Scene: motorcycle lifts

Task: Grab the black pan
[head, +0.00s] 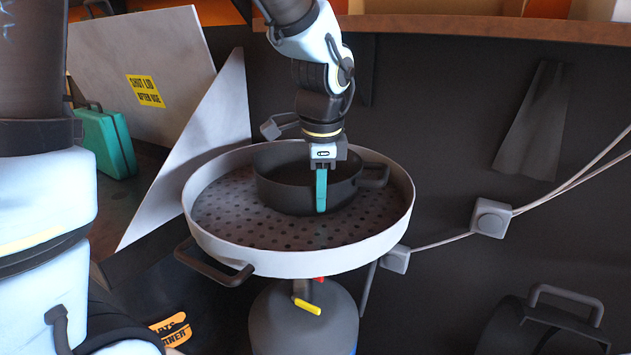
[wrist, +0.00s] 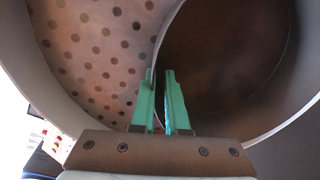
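The black pan (head: 285,195) is a round dark pan with upright walls and a side handle at its right. It sits on the perforated floor of a round white-rimmed tray (head: 300,262). My gripper (head: 321,208) points down at the pan's near wall, with one teal finger showing outside it. In the wrist view, the two teal fingers (wrist: 159,75) are close together with the edge of the pan (wrist: 225,60) running between them. The gripper looks shut on this wall. The contact itself is partly hidden.
The tray has a dark handle (head: 213,265) at front left and stands over a grey canister (head: 303,315) with a yellow lever. White panels (head: 145,80) and a teal case (head: 105,142) are at left. Cables with grey boxes (head: 491,218) run at right.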

